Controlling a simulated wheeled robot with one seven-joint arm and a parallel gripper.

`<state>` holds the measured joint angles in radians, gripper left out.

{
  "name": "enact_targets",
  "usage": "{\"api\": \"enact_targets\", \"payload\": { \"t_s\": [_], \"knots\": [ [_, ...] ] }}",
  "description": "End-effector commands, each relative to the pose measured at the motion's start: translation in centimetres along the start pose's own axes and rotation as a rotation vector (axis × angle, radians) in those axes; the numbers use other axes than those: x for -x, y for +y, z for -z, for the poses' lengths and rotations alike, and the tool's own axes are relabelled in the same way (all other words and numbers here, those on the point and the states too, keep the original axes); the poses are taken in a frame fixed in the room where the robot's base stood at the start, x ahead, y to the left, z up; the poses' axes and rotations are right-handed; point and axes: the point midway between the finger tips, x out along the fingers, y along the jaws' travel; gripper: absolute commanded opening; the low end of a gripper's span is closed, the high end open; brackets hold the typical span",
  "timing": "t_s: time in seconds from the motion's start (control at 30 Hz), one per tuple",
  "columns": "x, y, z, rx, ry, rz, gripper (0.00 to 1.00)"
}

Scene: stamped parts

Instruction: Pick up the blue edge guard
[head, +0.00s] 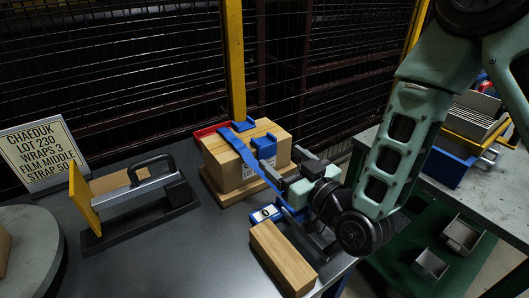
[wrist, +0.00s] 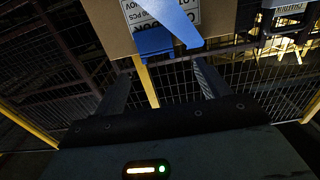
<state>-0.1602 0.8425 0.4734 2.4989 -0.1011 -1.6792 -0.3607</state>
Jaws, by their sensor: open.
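A blue edge guard (head: 264,147) sits on the top front edge of a strapped carton (head: 228,172) in the head view. A second blue guard (head: 240,125) lies near the carton's back corner. A blue strap (head: 245,155) runs over the carton and down towards my gripper (head: 292,180), which is at the carton's right side. In the wrist view my gripper (wrist: 163,72) has its fingers spread with nothing between them. A blue piece (wrist: 153,42), apparently an edge guard, shows just beyond the fingertips, against the carton (wrist: 108,22). The strap (wrist: 172,18) partly overlaps it.
A wooden block (head: 283,258) and a small blue device (head: 265,214) lie in front of the carton. A black-handled tool with a yellow plate (head: 83,205) and a sign (head: 40,152) stand left. A red tray (head: 204,131) is behind; a yellow post (head: 235,60) and mesh fence rise beyond.

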Motion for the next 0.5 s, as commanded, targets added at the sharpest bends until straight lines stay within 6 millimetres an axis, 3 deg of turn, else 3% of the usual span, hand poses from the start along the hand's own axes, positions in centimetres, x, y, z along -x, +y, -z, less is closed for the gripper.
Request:
{"api": "enact_targets", "payload": {
  "t_s": [0.13,0.5],
  "knots": [
    [-2.6,0.1,0.2,-0.001,-0.001,-0.001,0.75],
    [-6.1,0.4,0.5,-0.002,-0.001,-0.002,0.75]
  ]
}}
